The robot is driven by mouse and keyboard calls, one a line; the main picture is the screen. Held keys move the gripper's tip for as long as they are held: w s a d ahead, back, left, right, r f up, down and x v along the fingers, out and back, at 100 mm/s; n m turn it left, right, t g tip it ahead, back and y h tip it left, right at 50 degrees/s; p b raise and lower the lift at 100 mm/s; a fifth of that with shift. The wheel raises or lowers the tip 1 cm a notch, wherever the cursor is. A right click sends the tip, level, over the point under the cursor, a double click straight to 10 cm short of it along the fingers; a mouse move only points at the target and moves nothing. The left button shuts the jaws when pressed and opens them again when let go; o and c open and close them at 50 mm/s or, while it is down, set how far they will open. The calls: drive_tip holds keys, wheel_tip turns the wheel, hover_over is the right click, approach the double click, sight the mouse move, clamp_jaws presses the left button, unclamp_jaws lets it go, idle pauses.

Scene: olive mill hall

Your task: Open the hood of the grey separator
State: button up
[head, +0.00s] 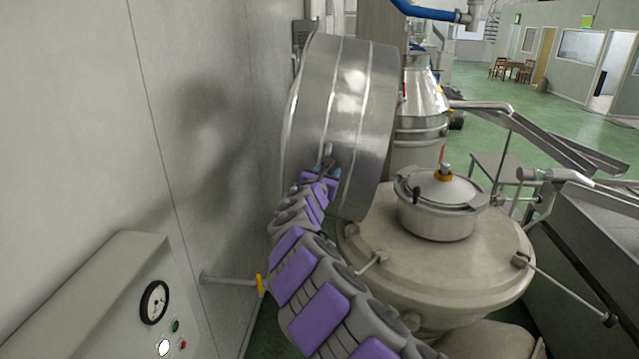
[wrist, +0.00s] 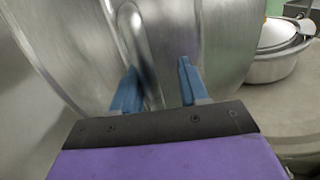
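The hood (head: 345,110) of the grey separator is a large brushed-metal drum. It stands swung up on its side at the left edge of the separator's round body (head: 480,255), whose top is uncovered. My gripper (head: 328,170) is at the hood's lower face in the head view. In the wrist view, the two blue fingers of my gripper (wrist: 158,68) are spread apart in front of the hood (wrist: 225,50). A rounded metal handle (wrist: 137,45) on the hood runs down between them, close to the left finger. Whether that finger touches it cannot be told.
A lidded metal pot-like part (head: 440,215) sits on top of the body. A grey wall (head: 80,120) and a control box with a gauge (head: 154,302) are close on the left. Metal chutes (head: 575,155) stand at the right. Green floor (head: 550,115) is open behind.

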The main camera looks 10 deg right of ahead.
drive_tip(key=b+v, duration=0.2)
drive_tip(key=v, duration=1.5)
drive_tip(key=shift+s+a+f, duration=0.1)
